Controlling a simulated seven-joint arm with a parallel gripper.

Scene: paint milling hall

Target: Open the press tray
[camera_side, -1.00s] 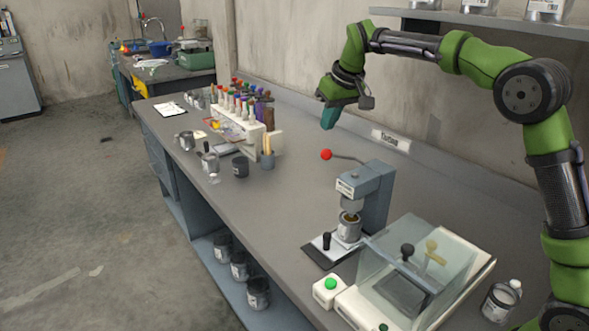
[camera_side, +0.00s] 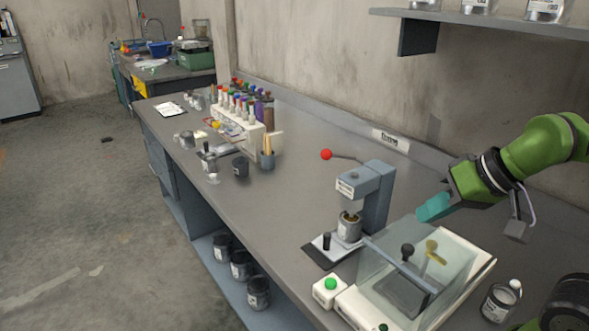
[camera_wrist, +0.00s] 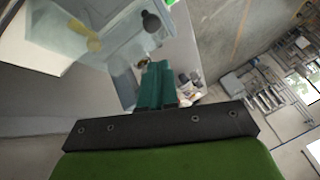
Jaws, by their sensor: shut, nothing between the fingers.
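The grey press (camera_side: 374,195) stands on the bench with a red-ball lever (camera_side: 326,155). A small can (camera_side: 349,227) sits under its head. My gripper (camera_side: 433,207) is shut and empty, to the right of the press, above the back of a clear-lidded box (camera_side: 377,268). In the wrist view, my teal fingers (camera_wrist: 157,88) are together near that box (camera_wrist: 108,38).
A bottle rack (camera_side: 240,125) stands farther back.

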